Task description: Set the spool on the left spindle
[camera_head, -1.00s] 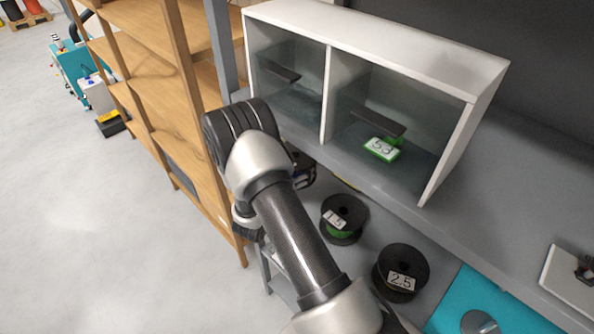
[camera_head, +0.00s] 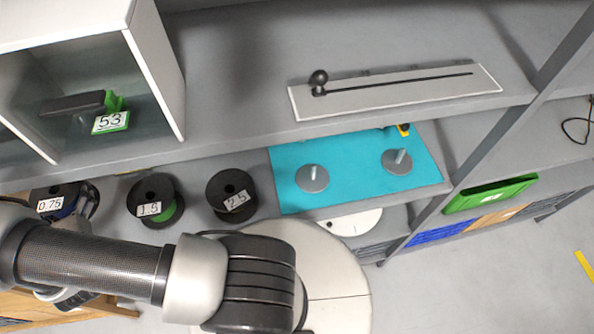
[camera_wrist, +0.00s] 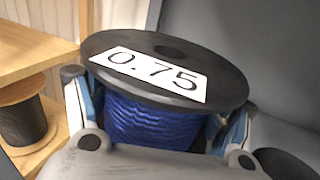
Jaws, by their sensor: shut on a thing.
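The spool (camera_head: 52,203), with black flanges, blue cable and a "0.75" label, is at the far left in the head view. In the wrist view, the spool (camera_wrist: 150,118) sits between the fingers of my gripper (camera_wrist: 160,108), which is shut on its sides. Its label faces up and the spool looks slightly tilted in that view. The left spindle (camera_head: 312,178) and the right spindle (camera_head: 397,161) are grey discs with short pegs on a teal mat (camera_head: 350,148). Both spindles are empty. The held spool is well to the left of them.
Spools labelled 1.5 (camera_head: 156,201) and 2.5 (camera_head: 231,195) stand between the held spool and the mat. An upper shelf (camera_head: 225,110) overhangs behind, carrying a white cabinet (camera_head: 155,70) and a rail plate (camera_head: 400,92). A post (camera_head: 470,165) stands right of the mat.

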